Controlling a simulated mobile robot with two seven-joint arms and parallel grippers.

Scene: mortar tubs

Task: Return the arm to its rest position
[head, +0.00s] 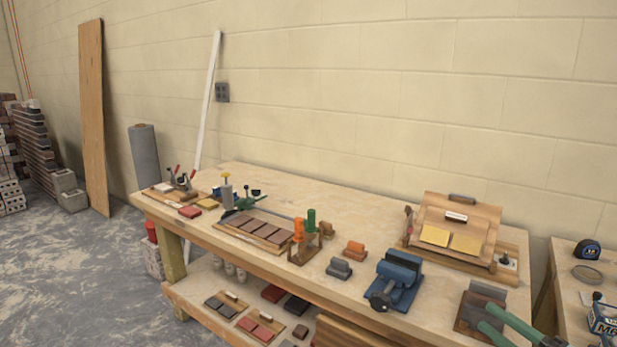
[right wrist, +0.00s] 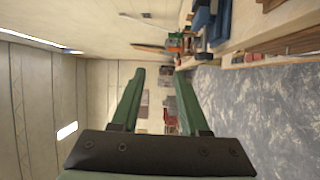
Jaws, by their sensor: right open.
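My right gripper (head: 497,328) comes in at the lower right of the head view, its green fingers apart near the front right edge of the workbench. Close by, a grey block on a brown board (head: 472,312) lies partly behind the fingers; whether they touch it is hard to tell. In the right wrist view the right gripper (right wrist: 158,100) is open, with nothing between its green fingers. My left gripper is in neither view.
The wooden workbench (head: 240,183) carries a blue vise (head: 398,278), a sloped wooden stand (head: 455,232) and a rack with orange and green handles (head: 304,250). A second bench (head: 567,262) stands at the right. Floor (head: 80,270) at the left is open.

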